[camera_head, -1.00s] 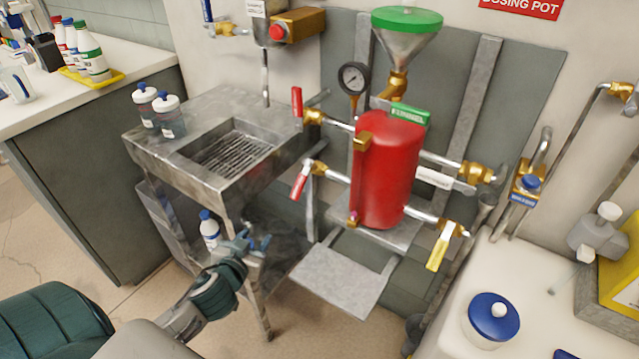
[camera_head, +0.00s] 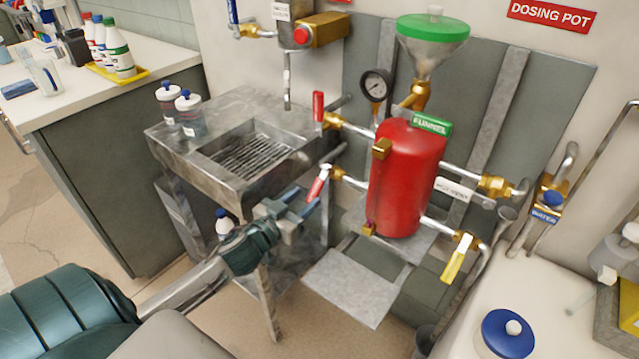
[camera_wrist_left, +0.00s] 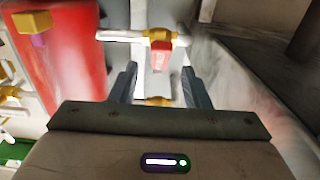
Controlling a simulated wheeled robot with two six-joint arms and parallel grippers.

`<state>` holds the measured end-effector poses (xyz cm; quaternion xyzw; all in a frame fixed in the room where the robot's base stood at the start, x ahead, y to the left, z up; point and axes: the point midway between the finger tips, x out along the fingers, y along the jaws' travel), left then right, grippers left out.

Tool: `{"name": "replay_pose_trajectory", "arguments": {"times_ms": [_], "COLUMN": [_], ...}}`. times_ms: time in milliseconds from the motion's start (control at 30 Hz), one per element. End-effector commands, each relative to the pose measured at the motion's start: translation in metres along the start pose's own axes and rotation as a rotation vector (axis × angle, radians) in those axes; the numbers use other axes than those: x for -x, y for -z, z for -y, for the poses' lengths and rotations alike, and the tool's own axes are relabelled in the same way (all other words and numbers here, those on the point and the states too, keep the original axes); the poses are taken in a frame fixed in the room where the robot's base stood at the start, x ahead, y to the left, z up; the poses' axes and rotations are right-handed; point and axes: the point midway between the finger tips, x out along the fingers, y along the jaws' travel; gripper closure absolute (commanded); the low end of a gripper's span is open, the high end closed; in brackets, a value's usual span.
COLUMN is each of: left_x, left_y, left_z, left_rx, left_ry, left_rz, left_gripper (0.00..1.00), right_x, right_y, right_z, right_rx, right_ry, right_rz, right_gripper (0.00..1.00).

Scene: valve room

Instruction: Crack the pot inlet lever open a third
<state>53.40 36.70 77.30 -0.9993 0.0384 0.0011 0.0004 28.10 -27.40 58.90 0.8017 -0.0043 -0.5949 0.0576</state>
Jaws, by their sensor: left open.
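The red dosing pot (camera_head: 407,180) stands on the grey wall panel, with brass valves on its pipes. A red lever (camera_head: 318,184) sits on the lower left pipe, hanging tilted down to the left. Another red lever (camera_head: 318,108) points up on the upper left pipe. A yellow lever (camera_head: 456,260) hangs at the lower right. I cannot tell from any label which is the pot inlet lever. My left gripper (camera_head: 305,202) is open, just left of the lower red lever. In the left wrist view this lever (camera_wrist_left: 160,56) shows between and beyond the open fingertips (camera_wrist_left: 159,76). My right gripper is not in view.
A metal sink (camera_head: 245,150) with two bottles stands left of the pot, close behind my left arm. A green-lidded funnel (camera_head: 432,40) and a gauge (camera_head: 376,84) are above the pot. A metal step plate (camera_head: 350,290) lies below. A white counter (camera_head: 470,335) is at the right.

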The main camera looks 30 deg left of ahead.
Motion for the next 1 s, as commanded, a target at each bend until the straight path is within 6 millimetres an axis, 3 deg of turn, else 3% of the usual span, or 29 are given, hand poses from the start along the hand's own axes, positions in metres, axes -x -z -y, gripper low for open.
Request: {"name": "replay_pose_trajectory", "arguments": {"times_ms": [167,500,1000], "left_x": [-0.02,-0.057,-0.067], "left_y": [0.001,0.0,0.001], "left_z": [-0.001,0.0,-0.001], "left_rx": [0.006,0.004,0.0], "left_ry": [0.0,0.001,-0.002], "left_rz": [-0.005,-0.004,-0.002], "left_gripper": [0.57,0.57,0.59], "right_x": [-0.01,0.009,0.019], "right_y": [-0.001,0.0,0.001], "right_z": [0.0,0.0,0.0], "right_rx": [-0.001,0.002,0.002], "right_ry": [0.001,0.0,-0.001], "right_rz": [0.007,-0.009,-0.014], "right_gripper": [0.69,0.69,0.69]}}
